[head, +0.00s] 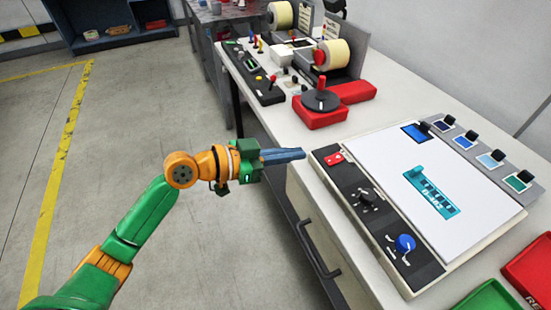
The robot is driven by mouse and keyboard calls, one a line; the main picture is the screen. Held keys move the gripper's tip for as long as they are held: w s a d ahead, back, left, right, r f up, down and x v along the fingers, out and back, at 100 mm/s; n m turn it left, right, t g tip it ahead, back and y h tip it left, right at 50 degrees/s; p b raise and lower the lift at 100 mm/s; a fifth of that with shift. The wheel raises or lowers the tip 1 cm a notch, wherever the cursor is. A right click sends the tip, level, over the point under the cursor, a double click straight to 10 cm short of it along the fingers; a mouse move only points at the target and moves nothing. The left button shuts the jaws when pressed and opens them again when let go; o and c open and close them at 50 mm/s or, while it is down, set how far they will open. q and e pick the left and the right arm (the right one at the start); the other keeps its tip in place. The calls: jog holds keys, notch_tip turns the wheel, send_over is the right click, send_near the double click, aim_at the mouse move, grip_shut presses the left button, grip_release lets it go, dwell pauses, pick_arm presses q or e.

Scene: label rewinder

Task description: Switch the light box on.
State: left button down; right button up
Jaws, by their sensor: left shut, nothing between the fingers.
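The light box (475,215) lies on the right part of the white bench, with a pale white top panel. A black control strip (355,175) runs along its left side. The strip carries a red rocker switch (334,158) at its far end, a black knob (367,197) in the middle and a blue knob (404,243) near the front. A teal gauge strip (431,193) lies on the panel. My left gripper (300,154) is shut and empty, just left of the red switch and apart from it. My right gripper is not in view.
Several coloured swatches with black clips line the panel's far right edge. A red base with a black disc (320,101) and the label rewinder rolls (332,54) stand farther back. Red (530,265) and green (488,297) trays sit at front right. Open floor lies left.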

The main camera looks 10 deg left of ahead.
pick_arm(q)
jog(key=b+v, duration=0.1)
jog(key=v, duration=0.2)
jog(key=shift+a+f, duration=0.1)
jog(key=shift+f, duration=0.05)
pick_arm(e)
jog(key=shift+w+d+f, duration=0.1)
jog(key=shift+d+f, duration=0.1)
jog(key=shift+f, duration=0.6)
pick_arm(q)
jog(key=shift+f, duration=0.1)
